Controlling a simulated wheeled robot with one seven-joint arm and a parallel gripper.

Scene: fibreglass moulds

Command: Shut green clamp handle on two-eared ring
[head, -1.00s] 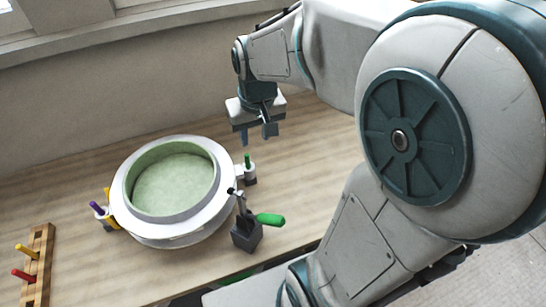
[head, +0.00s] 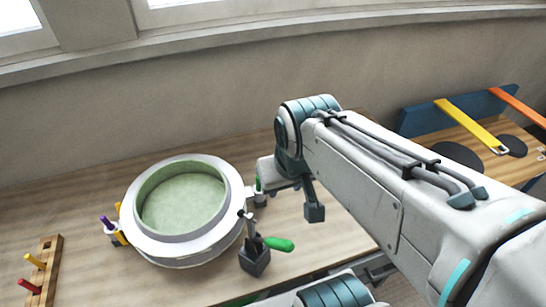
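The two-eared ring (head: 226,229) is a round white mould with a pale green inside, lying on the wooden table. The clamp (head: 254,262) is a dark block at the ring's right front, with a dark metal arm rising beside the rim. Its green handle (head: 279,244) sticks out to the right, away from the ring, and lies low. My gripper (head: 313,210) hangs above the table, right of the ring and behind the green handle, apart from it. One dark finger shows; its opening cannot be made out. It holds nothing that I can see.
A green peg (head: 259,184) stands by the ring's right ear, and purple and yellow pegs (head: 113,228) by the left. A wooden rack (head: 44,277) with yellow and red pegs stands at the left. Yellow (head: 470,123) and orange straps lie at the right.

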